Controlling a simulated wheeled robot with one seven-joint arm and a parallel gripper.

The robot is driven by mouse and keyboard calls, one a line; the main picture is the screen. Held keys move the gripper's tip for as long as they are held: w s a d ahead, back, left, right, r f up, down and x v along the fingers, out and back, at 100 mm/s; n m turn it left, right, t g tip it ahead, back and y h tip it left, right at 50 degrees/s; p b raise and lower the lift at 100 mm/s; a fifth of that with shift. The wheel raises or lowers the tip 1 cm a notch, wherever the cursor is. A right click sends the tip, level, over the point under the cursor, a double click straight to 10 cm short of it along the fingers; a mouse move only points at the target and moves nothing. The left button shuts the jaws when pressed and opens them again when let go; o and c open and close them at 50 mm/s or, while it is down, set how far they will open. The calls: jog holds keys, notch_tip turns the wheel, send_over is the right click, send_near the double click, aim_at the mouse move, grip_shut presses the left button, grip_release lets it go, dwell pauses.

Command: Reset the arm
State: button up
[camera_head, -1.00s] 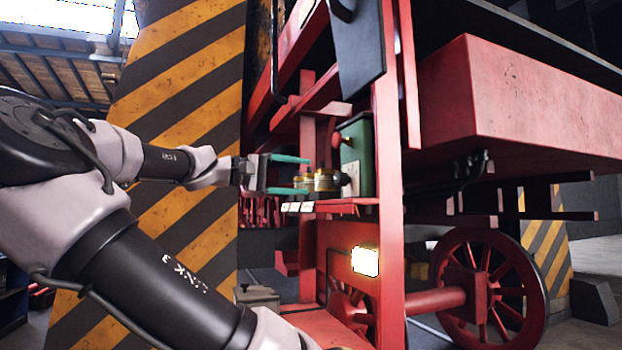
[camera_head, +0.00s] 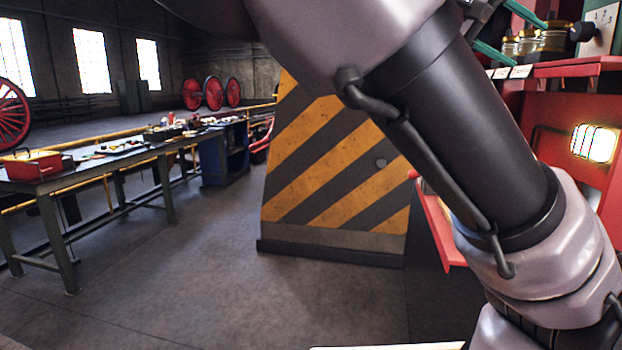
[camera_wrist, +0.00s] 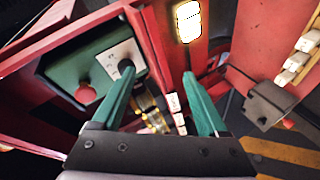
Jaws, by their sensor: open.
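My gripper (camera_head: 529,43) shows at the upper right of the head view, its green fingers apart and pointing toward the red locomotive frame. In the wrist view, my gripper (camera_wrist: 159,74) is open, with nothing held between the fingertips. Brass fittings (camera_head: 555,38) stand on a red shelf (camera_head: 580,68) close to the fingers. They also show in the wrist view (camera_wrist: 150,108), partly hidden by the left finger. I cannot tell whether a finger touches them. My arm crosses the right half of the head view and hides part of the frame.
A green box (camera_wrist: 70,68) with a red button and black knob is close beside the left finger. White labels (camera_wrist: 175,104) line the shelf edge. A lit lamp (camera_head: 595,143) is below the shelf. A striped pillar (camera_head: 335,170) stands mid-view; a workbench (camera_head: 110,165) is left, with open floor between.

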jog(key=s+a+f+t+y, duration=0.3)
jog(key=a+f+t+y, duration=0.2)
jog(key=a+f+y, duration=0.7)
notch_tip(320, 180, down, 4)
jog(key=y, duration=0.3)
jog(key=shift+r+t+y, duration=0.15)
jog(key=shift+t+y, duration=0.25)
